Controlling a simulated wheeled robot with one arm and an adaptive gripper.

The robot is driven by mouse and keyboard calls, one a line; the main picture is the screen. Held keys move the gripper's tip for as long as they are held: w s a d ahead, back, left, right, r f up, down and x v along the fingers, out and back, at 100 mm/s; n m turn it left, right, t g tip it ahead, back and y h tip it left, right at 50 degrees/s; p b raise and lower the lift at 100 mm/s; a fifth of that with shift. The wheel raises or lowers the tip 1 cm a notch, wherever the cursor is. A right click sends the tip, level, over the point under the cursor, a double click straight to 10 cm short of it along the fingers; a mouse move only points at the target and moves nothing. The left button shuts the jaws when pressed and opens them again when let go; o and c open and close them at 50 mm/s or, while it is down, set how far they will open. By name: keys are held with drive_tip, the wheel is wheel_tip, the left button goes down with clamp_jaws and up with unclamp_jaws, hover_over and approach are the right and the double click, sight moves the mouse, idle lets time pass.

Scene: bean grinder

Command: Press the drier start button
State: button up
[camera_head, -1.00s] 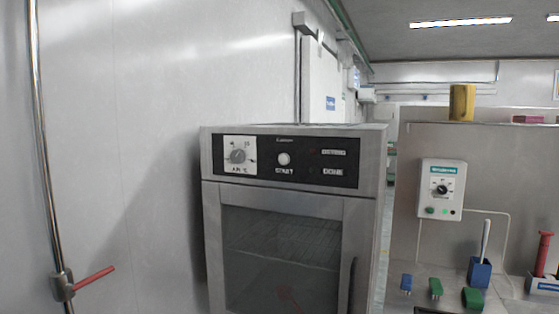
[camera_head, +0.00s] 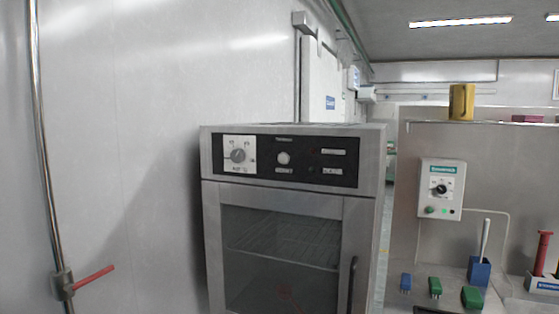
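The drier (camera_head: 365,155) is a grey metal cabinet against the left wall, in the middle of the head view. Its black control panel (camera_head: 320,177) runs across the top front. The round white start button (camera_head: 284,158) sits on the panel, right of a temperature dial (camera_head: 238,156) on a white plate. Two small dark indicator lamps with labels are further right on the panel. Below is a closed glass door (camera_head: 280,255) with a wire rack behind it and a dark handle (camera_head: 353,284) on its right. My gripper is not in view.
A vertical pipe with a red lever (camera_head: 94,278) stands at the left wall. On the right, a bench holds a white control box (camera_head: 441,189), a blue holder (camera_head: 480,271) and small blue and green items. A yellow cylinder (camera_head: 461,102) sits on the ledge above. A narrow gap separates drier and bench.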

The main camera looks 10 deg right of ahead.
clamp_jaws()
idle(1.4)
